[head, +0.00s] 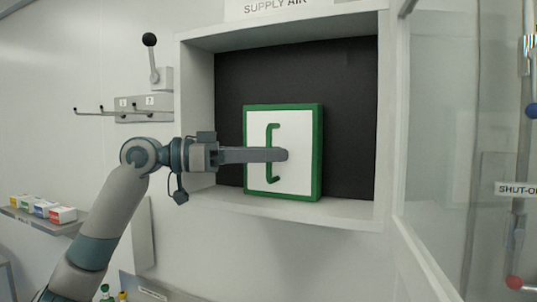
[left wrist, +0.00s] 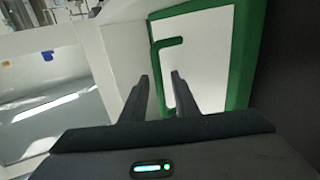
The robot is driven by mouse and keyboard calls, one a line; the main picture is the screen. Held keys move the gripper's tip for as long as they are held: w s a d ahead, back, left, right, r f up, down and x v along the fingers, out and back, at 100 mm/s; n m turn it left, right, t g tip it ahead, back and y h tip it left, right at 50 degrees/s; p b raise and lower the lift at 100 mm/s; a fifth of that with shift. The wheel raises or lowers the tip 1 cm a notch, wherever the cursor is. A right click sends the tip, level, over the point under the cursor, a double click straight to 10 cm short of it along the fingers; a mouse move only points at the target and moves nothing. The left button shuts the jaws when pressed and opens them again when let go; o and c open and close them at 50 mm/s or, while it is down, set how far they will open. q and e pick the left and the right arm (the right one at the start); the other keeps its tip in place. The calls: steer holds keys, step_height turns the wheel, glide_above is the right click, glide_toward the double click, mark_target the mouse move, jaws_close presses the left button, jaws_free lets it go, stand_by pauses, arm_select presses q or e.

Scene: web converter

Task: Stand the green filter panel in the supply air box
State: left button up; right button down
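The green filter panel (head: 297,178), a white face in a green frame, stands upright on the floor of the supply air box (head: 350,215), against the dark back. It looks about vertical and is turned slightly. A green handle (head: 271,176) is on its face. My left gripper (head: 284,154) reaches in from the left across the handle. In the left wrist view the panel (left wrist: 243,50) fills the upper right. The two fingers of my left gripper (left wrist: 158,75) are apart, with the handle's upright bar between them and gaps beside it. My right gripper is not in view.
A clear door or pane (head: 440,120) stands at the right of the box. A hook rail (head: 140,110) and a lever with a black knob (head: 150,40) are on the wall at left. A shelf with small boxes (head: 62,214) is lower left. The box's right side is free.

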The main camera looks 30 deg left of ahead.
arm_select(q)
steer(key=shift+r, duration=0.2)
steer(key=shift+a+f, duration=0.15)
steer(key=b+v, duration=0.5)
steer(key=v, duration=0.6)
steer(key=shift+s+a, duration=0.25)
steer(key=shift+s, duration=0.05)
stand_by(0.3)
